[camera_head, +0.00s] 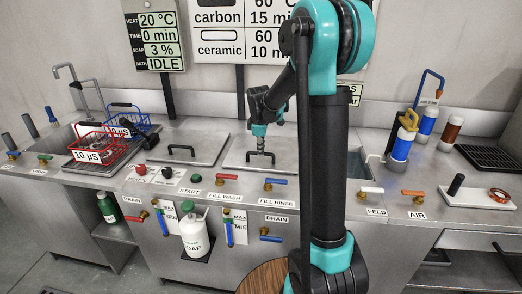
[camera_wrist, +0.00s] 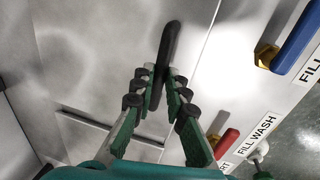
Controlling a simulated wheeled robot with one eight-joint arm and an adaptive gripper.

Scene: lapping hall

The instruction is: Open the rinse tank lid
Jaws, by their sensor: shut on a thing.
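The rinse tank lid (camera_head: 239,158) is a flat grey metal plate on the counter, behind the FILL RINSE label. It lies level with the counter and looks closed. Its black bar handle (camera_wrist: 169,45) runs up between my fingers in the wrist view. My gripper (camera_head: 261,157) points down at the lid in the head view, and its fingers hide most of the handle there. In the wrist view my gripper (camera_wrist: 155,88) is shut on the handle, with fingers on both sides of it.
The wash lid (camera_head: 205,144) with its black handle (camera_head: 181,150) lies closed to the left. Red (camera_head: 275,181) and blue (camera_head: 275,187) valve levers stand along the front edge. Red and blue wire baskets (camera_head: 98,143) are at the left sink. Bottles (camera_head: 401,145) stand to the right.

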